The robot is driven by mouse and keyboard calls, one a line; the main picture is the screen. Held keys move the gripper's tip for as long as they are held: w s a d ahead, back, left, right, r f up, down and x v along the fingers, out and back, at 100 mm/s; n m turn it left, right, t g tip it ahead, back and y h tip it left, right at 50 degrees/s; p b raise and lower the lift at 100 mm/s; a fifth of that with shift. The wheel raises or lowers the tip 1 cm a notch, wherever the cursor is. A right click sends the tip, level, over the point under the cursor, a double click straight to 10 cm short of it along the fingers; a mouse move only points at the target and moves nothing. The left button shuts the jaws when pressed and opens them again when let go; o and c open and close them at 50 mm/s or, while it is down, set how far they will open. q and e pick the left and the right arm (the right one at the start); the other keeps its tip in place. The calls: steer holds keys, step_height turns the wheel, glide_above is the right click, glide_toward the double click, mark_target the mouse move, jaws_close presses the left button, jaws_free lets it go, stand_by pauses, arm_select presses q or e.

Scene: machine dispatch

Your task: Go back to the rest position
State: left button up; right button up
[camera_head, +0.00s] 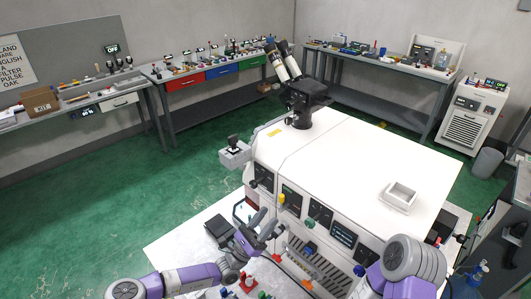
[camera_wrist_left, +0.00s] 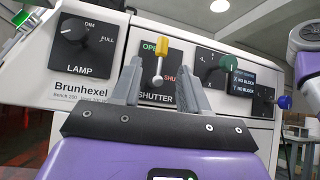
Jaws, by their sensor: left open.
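My left gripper (camera_head: 268,225) is in front of the white machine's (camera_head: 350,150) front panel. In the left wrist view its two grey fingers (camera_wrist_left: 159,85) stand apart with nothing held. The shutter lever (camera_wrist_left: 160,62), with a yellow tip, shows between and beyond them and points up beside the word OPEN. I cannot tell whether a finger touches the panel. My right arm shows at the lower right of the head view; its gripper is out of view.
The lamp knob (camera_wrist_left: 73,34) is left of the shutter, and a green knob (camera_wrist_left: 229,63) is to its right. A black eyepiece tube assembly (camera_head: 300,90) stands on the machine. A small white tray (camera_head: 399,197) lies on top. Benches line the walls; green floor is clear at left.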

mark_target(281, 203)
arm_select(q)
steer(key=shift+g, duration=0.3)
steer(key=p+x, duration=0.1)
steer(key=x, duration=0.5)
steer(key=shift+w+d+r, duration=0.1)
steer(key=shift+d+r, duration=0.15)
steer(key=shift+r, duration=0.1)
steer(key=shift+d+f+m+g+h+b, duration=0.15)
steer(key=shift+m+g+h+b, duration=0.4)
steer(key=shift+m+g, duration=0.95)
steer(key=shift+s+m+t, duration=0.3)
steer(key=shift+m, duration=0.1)
